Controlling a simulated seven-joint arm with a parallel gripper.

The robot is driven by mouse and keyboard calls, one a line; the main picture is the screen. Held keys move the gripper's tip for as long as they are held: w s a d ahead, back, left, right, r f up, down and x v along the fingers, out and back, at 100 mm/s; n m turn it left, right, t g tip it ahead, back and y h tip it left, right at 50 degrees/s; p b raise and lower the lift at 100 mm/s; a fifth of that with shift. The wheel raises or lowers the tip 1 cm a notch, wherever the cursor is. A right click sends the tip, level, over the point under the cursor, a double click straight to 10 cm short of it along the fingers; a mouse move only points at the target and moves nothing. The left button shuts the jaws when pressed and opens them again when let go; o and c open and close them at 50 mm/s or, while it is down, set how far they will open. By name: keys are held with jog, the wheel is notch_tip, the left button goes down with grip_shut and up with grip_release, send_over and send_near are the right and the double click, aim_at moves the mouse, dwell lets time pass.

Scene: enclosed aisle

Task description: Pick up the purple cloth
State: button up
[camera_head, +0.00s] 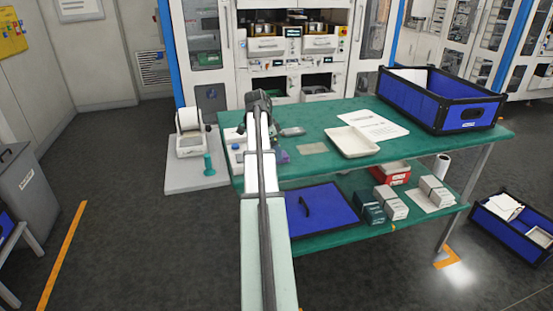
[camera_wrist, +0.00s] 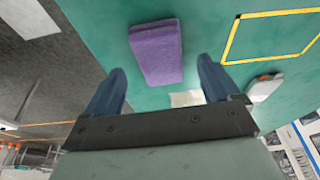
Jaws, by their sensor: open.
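The purple cloth (camera_wrist: 156,52) lies flat on the green table top (camera_wrist: 97,30) in the wrist view, as a folded rectangular pad. My gripper (camera_wrist: 161,75) is open, with its two blue fingers apart. The cloth shows beyond and between the fingertips, and nothing is held. In the head view a small purple patch of the cloth (camera_head: 282,156) shows just right of my arm, near the table's left end. My arm hides part of that area, and the gripper's fingers are hard to make out there.
A white tray (camera_head: 352,142), a paper sheet (camera_head: 372,125) and a blue crate (camera_head: 437,104) stand on the table to the right. A small beige card (camera_head: 312,149) lies near the cloth. A yellow-outlined rectangle (camera_wrist: 232,42) marks the table. A label printer (camera_head: 190,143) stands left of the table.

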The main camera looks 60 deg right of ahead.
jog(key=shift+x, duration=1.35)
jog(key=shift+w+f, duration=0.1)
jog(key=shift+f, duration=0.05)
jog(key=c, duration=1.1)
notch_tip(320, 180, up, 10)
jog(key=shift+r, duration=0.15)
